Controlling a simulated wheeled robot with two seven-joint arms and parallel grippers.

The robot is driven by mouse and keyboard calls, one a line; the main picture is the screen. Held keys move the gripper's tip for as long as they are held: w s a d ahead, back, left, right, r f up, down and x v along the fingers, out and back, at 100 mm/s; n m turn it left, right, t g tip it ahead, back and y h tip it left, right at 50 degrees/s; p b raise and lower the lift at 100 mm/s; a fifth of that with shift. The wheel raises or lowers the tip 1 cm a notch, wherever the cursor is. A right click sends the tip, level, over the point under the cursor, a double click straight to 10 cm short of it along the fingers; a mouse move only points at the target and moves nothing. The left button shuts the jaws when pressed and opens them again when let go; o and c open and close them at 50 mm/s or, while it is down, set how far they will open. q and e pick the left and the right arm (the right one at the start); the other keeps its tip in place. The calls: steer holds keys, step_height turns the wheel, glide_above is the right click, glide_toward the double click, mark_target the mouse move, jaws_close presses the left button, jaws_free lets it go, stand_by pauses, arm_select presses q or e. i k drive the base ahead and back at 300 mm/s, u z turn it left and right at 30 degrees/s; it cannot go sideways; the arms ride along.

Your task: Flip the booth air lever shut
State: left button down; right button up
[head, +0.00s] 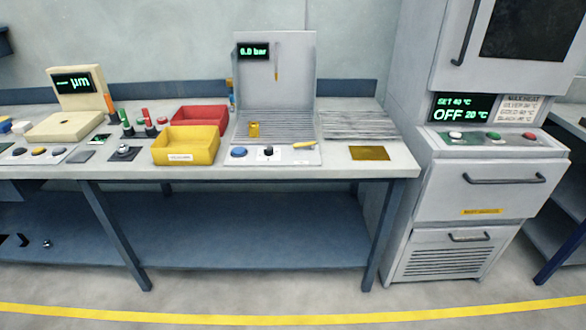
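The booth (297,75) is a grey upright panel on the bench, with a slatted floor and a small green display (253,51) in bar; its first digit is hard to read. A control strip (215,159) runs along the booth's front. The air lever (304,145) appears to be the small yellow handle at the strip's right end, lying slightly tilted to the side. A blue button (239,152) and a black knob (268,151) sit to its left. Neither of my grippers is in view, and nothing touches the lever.
A yellow bin (186,146) and a red bin (201,115) stand left of the booth. A slatted rack (358,124) and a brass-coloured plate (370,153) lie right. An oven (477,185) stands beyond the bench. The floor in front is clear.

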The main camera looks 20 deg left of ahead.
mark_target(313, 144)
steer(key=z, duration=0.85)
steer(key=i, duration=1.05)
steer(key=u, duration=0.25)
